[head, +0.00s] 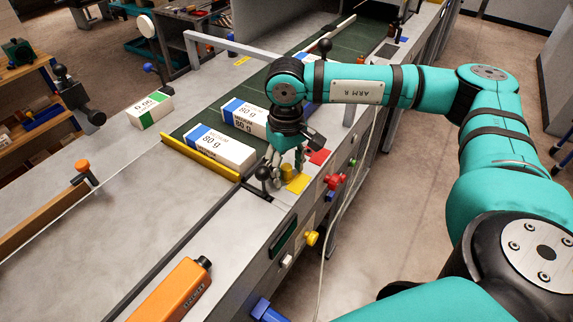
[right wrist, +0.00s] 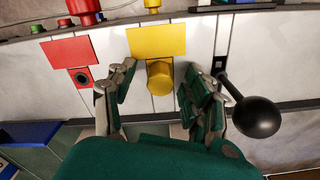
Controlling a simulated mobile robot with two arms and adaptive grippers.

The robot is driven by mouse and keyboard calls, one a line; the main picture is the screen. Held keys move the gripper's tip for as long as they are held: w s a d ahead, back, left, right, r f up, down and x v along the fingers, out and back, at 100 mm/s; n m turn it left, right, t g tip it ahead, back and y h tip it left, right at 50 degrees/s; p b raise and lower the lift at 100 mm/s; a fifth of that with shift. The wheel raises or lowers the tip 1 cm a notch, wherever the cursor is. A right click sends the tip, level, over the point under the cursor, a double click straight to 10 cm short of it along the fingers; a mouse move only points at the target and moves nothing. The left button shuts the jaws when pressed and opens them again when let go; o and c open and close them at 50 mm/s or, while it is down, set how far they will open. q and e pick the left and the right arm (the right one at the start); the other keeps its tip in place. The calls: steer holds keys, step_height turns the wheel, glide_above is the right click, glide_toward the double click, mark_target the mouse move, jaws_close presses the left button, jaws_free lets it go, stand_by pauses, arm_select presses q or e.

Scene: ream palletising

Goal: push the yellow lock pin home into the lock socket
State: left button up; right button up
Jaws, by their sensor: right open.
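The yellow lock pin (right wrist: 160,78) shows as a short yellow cylinder just below a yellow plate (right wrist: 157,41) in the right wrist view. In the head view the plate (head: 298,184) lies on the machine's edge, with the pin (head: 287,171) beside it, partly covered by my fingers. My right gripper (head: 285,163) is over the pin. In the wrist view its open fingers (right wrist: 158,73) stand on either side of the pin with gaps between. The lock socket cannot be clearly made out. My left gripper is not in view.
A black ball knob (right wrist: 256,116) on a lever stands close to my right finger. A red plate (right wrist: 68,50) with a dark-holed red block lies to the left. Paper reams (head: 221,148) lie on the green conveyor (head: 200,122) behind a yellow bar (head: 199,158).

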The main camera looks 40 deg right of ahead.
mark_target(286, 167)
jaws_close()
stand_by(0.5)
steer(key=shift+r, duration=0.15)
steer(key=shift+r+p, duration=1.4)
steer(key=shift+r, duration=1.3)
steer(key=shift+r, duration=0.1)
steer(key=shift+r+p, duration=0.35)
steer(key=shift+r, duration=0.2)
steer(key=shift+r+p, duration=0.5)
steer(key=shift+r, duration=0.9)
